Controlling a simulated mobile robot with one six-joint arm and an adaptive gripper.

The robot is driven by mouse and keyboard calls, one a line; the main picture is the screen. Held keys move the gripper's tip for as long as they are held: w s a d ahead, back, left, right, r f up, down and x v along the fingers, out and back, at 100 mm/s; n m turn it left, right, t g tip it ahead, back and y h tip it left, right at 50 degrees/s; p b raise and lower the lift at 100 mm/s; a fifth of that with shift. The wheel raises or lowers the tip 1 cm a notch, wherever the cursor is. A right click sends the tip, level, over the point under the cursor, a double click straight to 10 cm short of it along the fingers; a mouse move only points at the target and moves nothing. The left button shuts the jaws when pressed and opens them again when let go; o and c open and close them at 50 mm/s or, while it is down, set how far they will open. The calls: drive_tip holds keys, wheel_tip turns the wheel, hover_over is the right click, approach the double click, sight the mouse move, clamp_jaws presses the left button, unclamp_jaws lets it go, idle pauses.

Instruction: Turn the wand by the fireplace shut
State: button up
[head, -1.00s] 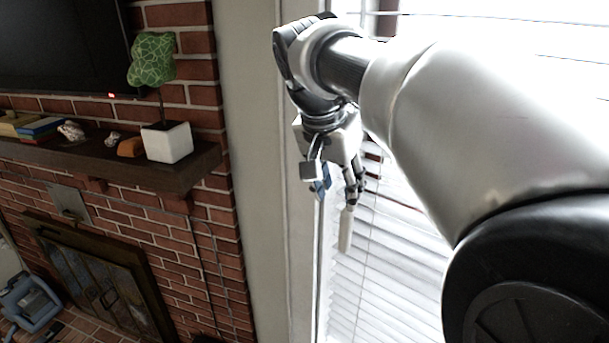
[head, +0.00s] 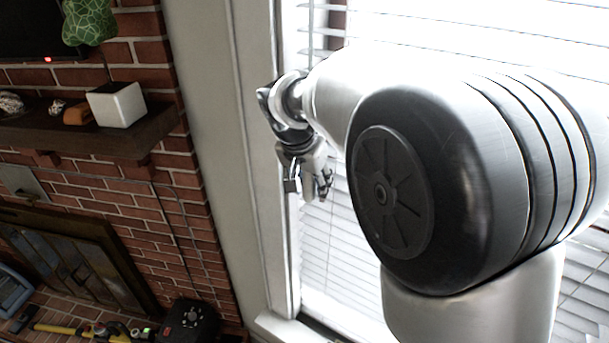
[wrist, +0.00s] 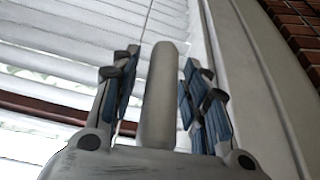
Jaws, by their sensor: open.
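The wand is a smooth, pale grey rod (wrist: 158,98) in the wrist view, standing between my gripper's two blue-padded fingers. In the head view my gripper (head: 309,187) is small, close to the window frame and in front of the blinds (head: 328,245). The wand cannot be made out clearly there. The blind slats (wrist: 55,65) show light and some outside scenery between them.
The window's side trim (head: 283,235) is close to the left of my gripper in the head view. Further left are a brick wall (head: 185,235), a mantel shelf (head: 110,140) with a white planter (head: 117,105), and the fireplace doors (head: 75,260). A black device (head: 190,322) sits below.

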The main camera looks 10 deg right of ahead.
drive_tip(key=shift+w+d+f, duration=0.1)
drive_tip(key=shift+f, duration=0.25)
drive_tip(key=shift+c, duration=0.2)
clamp_jaws()
